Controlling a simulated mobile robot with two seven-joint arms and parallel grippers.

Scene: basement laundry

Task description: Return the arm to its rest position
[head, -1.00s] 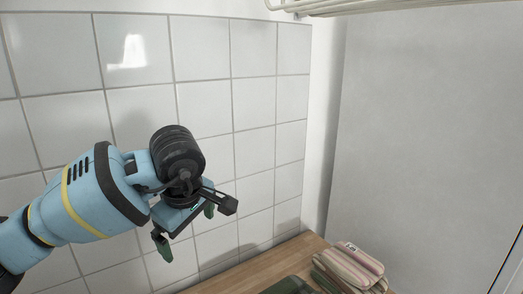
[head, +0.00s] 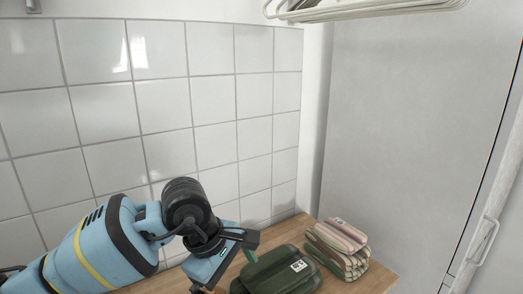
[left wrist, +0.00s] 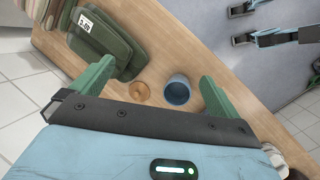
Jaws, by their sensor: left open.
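My left gripper (head: 222,272) is low in the head view, in front of the tiled wall and beside the folded dark green cloth, and partly cut off by the bottom edge. In the left wrist view its two green fingers (left wrist: 155,88) stand wide apart with nothing between them. It is above the wooden counter (left wrist: 205,55), apart from the things on it. My left arm (head: 105,245) comes in from the lower left. I do not see my right gripper for certain in either view.
The dark green cloth (head: 280,270) with a white label and a striped cloth stack (head: 338,245) lie on the counter. A blue-grey cup (left wrist: 178,92) and a small round wooden piece (left wrist: 140,91) also stand there. White hangers (head: 370,10) hang above.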

